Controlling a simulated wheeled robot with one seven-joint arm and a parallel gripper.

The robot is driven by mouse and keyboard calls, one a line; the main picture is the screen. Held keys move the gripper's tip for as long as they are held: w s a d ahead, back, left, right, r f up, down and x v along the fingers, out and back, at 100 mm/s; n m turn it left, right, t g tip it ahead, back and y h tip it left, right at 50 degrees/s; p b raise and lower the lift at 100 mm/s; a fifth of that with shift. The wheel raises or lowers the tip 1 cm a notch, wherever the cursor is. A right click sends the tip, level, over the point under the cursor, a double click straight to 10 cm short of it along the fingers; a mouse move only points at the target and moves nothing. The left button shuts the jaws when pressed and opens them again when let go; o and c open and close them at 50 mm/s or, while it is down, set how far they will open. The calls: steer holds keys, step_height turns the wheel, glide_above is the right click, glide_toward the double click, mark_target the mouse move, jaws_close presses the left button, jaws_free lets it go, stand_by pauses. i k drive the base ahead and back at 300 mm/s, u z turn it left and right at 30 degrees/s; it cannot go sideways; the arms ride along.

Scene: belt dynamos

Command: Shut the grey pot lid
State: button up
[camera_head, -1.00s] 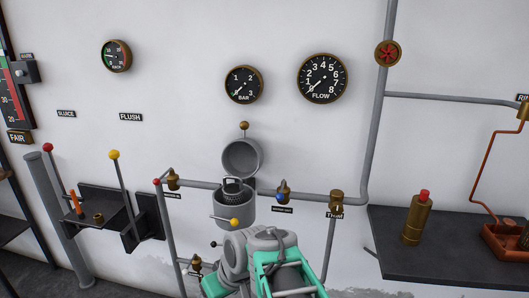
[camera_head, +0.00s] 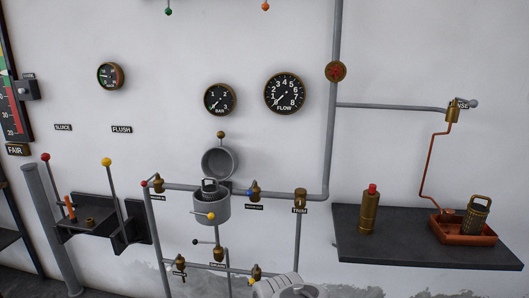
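The grey pot (camera_head: 207,212) is mounted on the pipe along the wall, left of centre. Its round grey lid (camera_head: 221,163) stands open, tilted up behind the pot with its hollow inside facing me. A brown knob (camera_head: 221,134) shows at the top of the lid. A yellow ball (camera_head: 211,216) on a short lever shows at the pot's front. My gripper is not in view; only a pale grey part of my arm shows at the bottom edge, below and right of the pot.
Levers stand on a dark bracket (camera_head: 90,222) at left. A dark shelf (camera_head: 400,247) at right holds a brass bottle (camera_head: 369,214) and a red tray (camera_head: 449,234).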

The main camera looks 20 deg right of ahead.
mark_target(220, 162)
steer(key=z, duration=0.1)
steer(key=k, duration=0.25)
steer(key=u, duration=0.65)
steer(key=i, duration=1.35)
steer(key=z, duration=0.5)
